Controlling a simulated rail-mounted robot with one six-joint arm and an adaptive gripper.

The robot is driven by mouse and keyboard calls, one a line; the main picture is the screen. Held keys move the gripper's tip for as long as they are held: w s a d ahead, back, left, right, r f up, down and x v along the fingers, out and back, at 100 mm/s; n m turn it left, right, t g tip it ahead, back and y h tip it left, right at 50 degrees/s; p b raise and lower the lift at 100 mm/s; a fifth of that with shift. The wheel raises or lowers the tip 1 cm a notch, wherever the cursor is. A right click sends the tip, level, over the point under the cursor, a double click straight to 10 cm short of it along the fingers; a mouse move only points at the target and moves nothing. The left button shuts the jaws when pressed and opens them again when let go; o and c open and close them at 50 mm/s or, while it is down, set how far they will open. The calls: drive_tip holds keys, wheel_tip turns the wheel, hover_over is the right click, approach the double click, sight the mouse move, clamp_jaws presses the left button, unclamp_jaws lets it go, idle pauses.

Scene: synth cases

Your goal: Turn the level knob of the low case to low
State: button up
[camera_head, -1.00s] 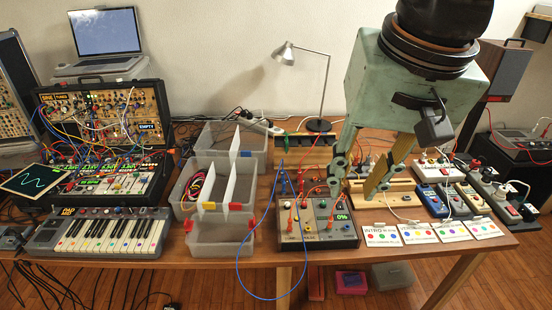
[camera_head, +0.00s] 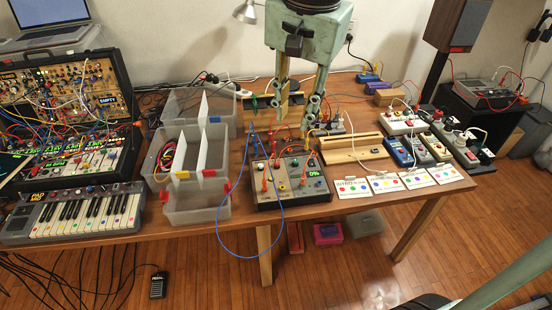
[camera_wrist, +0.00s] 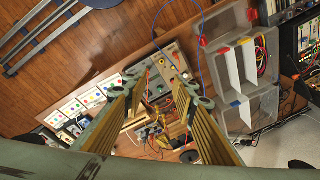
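A low, dark-framed box with a grey panel (camera_head: 290,188) stands near the table's front edge; it has several knobs, red plugs and a green "0%" display (camera_head: 314,174). It also shows in the wrist view (camera_wrist: 163,77). At the left stands a two-tier synth case; its lower tier (camera_head: 85,158) carries green-lit labels. I cannot tell for sure which one is the low case, and knob lettering is too small to read. My gripper (camera_head: 296,118) is open and empty, pointing down above and behind the box. Its spread fingers (camera_wrist: 160,92) flank the box in the wrist view.
A blue cable (camera_head: 222,225) loops off the table front. Clear bins (camera_head: 197,215) stand left of the box. A wooden stand (camera_head: 352,153), label cards (camera_head: 385,183) and pedals (camera_head: 415,150) lie to the right.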

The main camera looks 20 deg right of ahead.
drive_tip(key=w+d+f+m+g+p, duration=0.1)
drive_tip(key=w+d+f+m, duration=0.1)
drive_tip(key=w+f+m, duration=0.65)
drive_tip(key=m+g+p, duration=0.1)
drive_tip(key=m+p, duration=0.1)
hover_over(277, 163)
wheel_tip(277, 163, down, 12)
drive_tip(key=shift+s, duration=0.1)
drive_tip(key=shift+f+b, duration=1.6)
drive_tip(key=shift+f, duration=5.25)
drive_tip(key=c, duration=0.9)
